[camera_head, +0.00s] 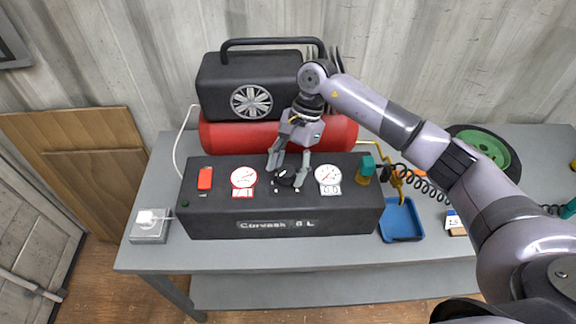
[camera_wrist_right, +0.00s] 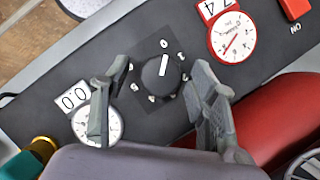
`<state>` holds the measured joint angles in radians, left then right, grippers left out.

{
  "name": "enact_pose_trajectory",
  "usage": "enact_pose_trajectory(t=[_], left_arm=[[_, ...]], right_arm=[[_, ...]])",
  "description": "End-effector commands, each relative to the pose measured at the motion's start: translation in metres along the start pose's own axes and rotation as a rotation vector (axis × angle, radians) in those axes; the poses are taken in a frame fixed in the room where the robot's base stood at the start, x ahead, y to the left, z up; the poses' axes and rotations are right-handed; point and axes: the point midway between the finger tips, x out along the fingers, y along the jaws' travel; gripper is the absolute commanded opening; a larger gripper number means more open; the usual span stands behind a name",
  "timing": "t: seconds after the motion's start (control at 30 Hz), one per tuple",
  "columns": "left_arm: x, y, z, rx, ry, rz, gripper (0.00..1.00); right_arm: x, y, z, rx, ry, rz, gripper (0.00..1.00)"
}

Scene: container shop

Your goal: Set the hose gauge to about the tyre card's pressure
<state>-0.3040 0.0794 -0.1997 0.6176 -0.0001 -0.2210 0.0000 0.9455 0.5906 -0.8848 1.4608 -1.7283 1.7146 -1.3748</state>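The black regulator knob (camera_wrist_right: 158,76) sits on the compressor's dark panel, its white mark pointing toward the 0 of its scale. My right gripper (camera_head: 288,178) is over the knob, pointing down. In the wrist view its fingers (camera_wrist_right: 157,95) stand apart on either side of the knob, with a gap to it. The white hose gauge (camera_head: 328,174) is right of the knob in the head view; its plate seems to read 0.0, and it is partly hidden in the wrist view (camera_wrist_right: 112,126). A small card (camera_head: 454,220), probably the tyre card, lies at right; its figure is unclear. My left gripper is out of view.
A red-rimmed gauge (camera_head: 243,177) and a red switch (camera_head: 205,178) lie left of the knob. Behind is the red tank (camera_head: 240,135). A grey box (camera_head: 149,230) stands at left.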

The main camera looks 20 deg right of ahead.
Motion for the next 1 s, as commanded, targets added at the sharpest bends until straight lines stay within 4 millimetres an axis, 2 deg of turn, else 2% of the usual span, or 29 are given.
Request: enact_pose_trajectory(t=[0.07,0.7,1.0], left_arm=[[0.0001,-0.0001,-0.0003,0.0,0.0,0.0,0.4],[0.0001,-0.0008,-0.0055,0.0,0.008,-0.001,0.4],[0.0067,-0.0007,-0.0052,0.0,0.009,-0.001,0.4]], right_arm=[[-0.0001,0.0,0.0,0.0,0.0,0.0,0.49],[-0.0007,-0.0001,0.0002,0.0,-0.001,0.0,0.06],[0.0009,0.0004,-0.0009,0.035,0.0,-0.016,0.06]])
